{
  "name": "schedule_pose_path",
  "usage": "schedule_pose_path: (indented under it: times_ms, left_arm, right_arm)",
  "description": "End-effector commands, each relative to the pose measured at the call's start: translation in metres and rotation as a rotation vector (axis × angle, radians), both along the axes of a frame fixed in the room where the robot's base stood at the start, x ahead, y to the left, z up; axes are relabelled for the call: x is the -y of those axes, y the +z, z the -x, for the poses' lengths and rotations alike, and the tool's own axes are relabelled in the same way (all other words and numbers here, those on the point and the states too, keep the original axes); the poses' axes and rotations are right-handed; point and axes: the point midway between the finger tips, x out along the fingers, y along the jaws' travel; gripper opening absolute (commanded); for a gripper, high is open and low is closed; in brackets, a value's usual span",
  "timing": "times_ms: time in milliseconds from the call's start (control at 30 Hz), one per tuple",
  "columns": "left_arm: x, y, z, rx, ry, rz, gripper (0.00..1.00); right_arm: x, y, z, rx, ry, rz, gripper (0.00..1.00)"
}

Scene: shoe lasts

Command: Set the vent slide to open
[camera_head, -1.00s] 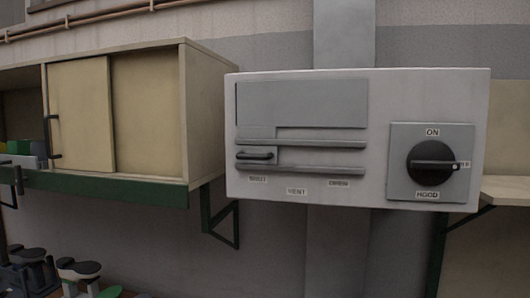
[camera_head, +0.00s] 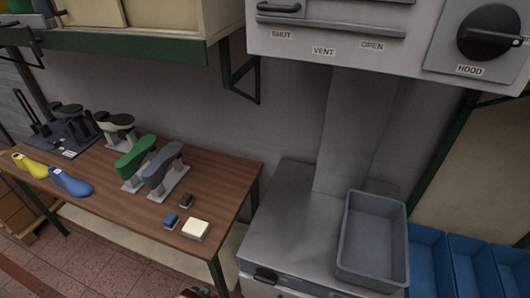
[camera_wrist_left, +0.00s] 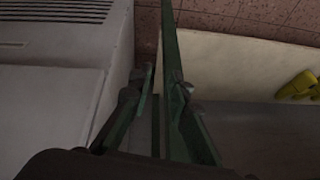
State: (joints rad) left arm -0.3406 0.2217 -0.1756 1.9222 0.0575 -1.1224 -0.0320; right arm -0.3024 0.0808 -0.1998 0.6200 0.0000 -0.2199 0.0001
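The vent slide's dark handle (camera_head: 279,7) shows at the top edge of the head view, at the left end of its track on the grey hood panel (camera_head: 418,62). It is above the SHUT label (camera_head: 281,35). The OPEN label (camera_head: 372,46) is further right, and the VENT label (camera_head: 323,52) is between them. The slide's upper part is cut off. In the wrist view my left gripper (camera_wrist_left: 164,80) has its fingers apart with nothing held, and it is away from the slide.
A wooden table (camera_head: 225,165) holds several shoe lasts, including a green one (camera_head: 136,158). A grey tray (camera_head: 372,240) stands on the metal unit below the hood. Blue bins (camera_head: 428,262) are at right. A black hood knob (camera_head: 488,35) is right of the slide.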

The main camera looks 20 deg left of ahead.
Motion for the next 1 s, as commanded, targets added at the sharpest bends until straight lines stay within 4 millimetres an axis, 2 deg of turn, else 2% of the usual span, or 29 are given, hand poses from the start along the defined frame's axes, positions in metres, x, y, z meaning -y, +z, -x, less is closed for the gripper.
schedule_pose_path:
  times_ms: [33,100,367,433,500,667,767,867,967,1000]
  left_arm:
    - [0.001,0.030,-0.006,0.022,-0.009,-0.002,0.17]
    - [0.004,0.063,-0.010,0.043,-0.018,-0.005,0.17]
    - [0.013,0.164,-0.012,0.107,-0.055,-0.015,0.17]
    - [0.016,0.195,-0.019,0.142,-0.084,-0.025,0.17]
    - [0.021,0.219,-0.044,0.196,-0.142,-0.044,0.17]
    - [0.032,0.262,-0.098,0.310,-0.262,-0.085,0.17]
    - [0.042,0.298,-0.132,0.390,-0.345,-0.118,0.17]
    - [0.054,0.345,-0.168,0.483,-0.441,-0.165,0.17]
    - [0.070,0.407,-0.206,0.596,-0.554,-0.230,0.17]
    - [0.077,0.436,-0.220,0.645,-0.604,-0.265,0.17]
  right_arm:
    - [0.000,0.005,-0.002,0.003,0.000,0.000,0.40]
    - [0.000,0.008,-0.003,0.005,0.000,0.000,0.40]
    - [0.000,0.019,-0.006,0.009,0.001,0.000,0.40]
    - [0.000,0.021,-0.007,0.011,0.001,0.000,0.40]
    - [0.000,0.021,-0.008,0.012,0.001,0.000,0.40]
    - [0.000,0.020,-0.007,0.010,0.001,0.000,0.40]
    - [0.000,0.021,-0.008,0.011,0.001,0.000,0.40]
    - [-0.001,0.021,-0.008,0.011,0.001,0.000,0.40]
    - [-0.001,0.021,-0.008,0.011,0.001,-0.001,0.40]
    - [-0.001,0.021,-0.008,0.010,0.001,0.000,0.40]
